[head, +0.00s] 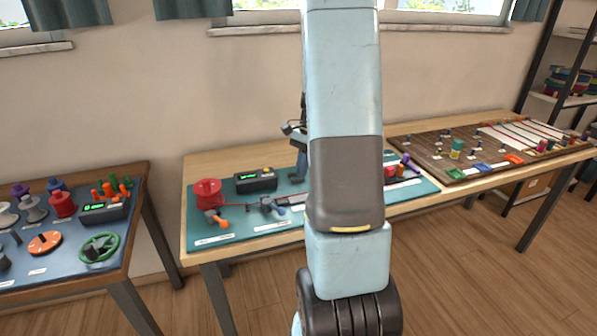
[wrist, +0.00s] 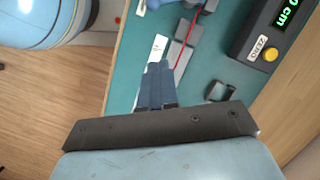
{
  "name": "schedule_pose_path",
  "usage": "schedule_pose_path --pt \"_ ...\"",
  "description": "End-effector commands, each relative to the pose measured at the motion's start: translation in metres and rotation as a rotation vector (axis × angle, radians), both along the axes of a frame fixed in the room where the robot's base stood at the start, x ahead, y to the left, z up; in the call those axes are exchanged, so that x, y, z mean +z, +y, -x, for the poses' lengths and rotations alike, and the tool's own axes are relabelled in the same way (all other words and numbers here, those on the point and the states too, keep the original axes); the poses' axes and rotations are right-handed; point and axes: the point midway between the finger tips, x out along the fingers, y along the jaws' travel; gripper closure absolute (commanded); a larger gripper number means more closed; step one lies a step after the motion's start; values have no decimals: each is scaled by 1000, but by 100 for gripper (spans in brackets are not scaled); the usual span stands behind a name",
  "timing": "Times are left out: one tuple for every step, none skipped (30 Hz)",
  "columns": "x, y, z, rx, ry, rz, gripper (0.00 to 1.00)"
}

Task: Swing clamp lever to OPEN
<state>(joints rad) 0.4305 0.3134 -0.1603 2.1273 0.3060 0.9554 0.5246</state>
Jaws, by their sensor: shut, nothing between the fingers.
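A small dark clamp with a blue lever (head: 279,209) stands on the teal mat (head: 232,233) in the head view, right of an orange-handled crank (head: 216,220). The lever points to the right; its label is too small to read. A blue piece at the top edge of the wrist view (wrist: 152,4) may be this lever, cut off by the frame. My gripper (wrist: 156,66) is shut and empty, its blue fingers over the mat beside a white label and the grey blocks. It looks apart from the lever. My arm hides the mat's middle in the head view.
A red cord (wrist: 188,45) runs over grey blocks (wrist: 180,55) close to my fingers. A display box (head: 255,180) with a yellow button stands behind. A red spool (head: 208,193) sits at the mat's left. A brown board (head: 430,150) lies on the right.

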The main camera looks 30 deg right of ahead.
Motion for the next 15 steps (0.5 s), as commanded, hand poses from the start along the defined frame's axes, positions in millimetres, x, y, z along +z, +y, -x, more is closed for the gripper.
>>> schedule_pose_path --pt "-9 3 1 0 4 -2 100" --pt "-14 4 2 0 4 -1 100" --pt "-20 6 2 0 4 -1 100" --pt "-26 8 3 -1 4 -1 100" --pt "-31 9 4 -1 4 -2 100" --pt "-37 11 3 -1 3 -1 100" --pt "-42 13 4 0 3 -2 100" --pt "-48 14 4 0 3 -1 100" --pt "-55 16 5 0 4 -2 100" --pt "-60 18 6 0 4 -2 100" --pt "-64 19 6 0 3 -1 100" --pt "-71 21 6 -1 3 -1 100" --pt "-75 22 7 -1 3 -1 100" --pt "-75 27 8 0 1 -1 100" --pt "-76 34 9 2 1 -1 100"
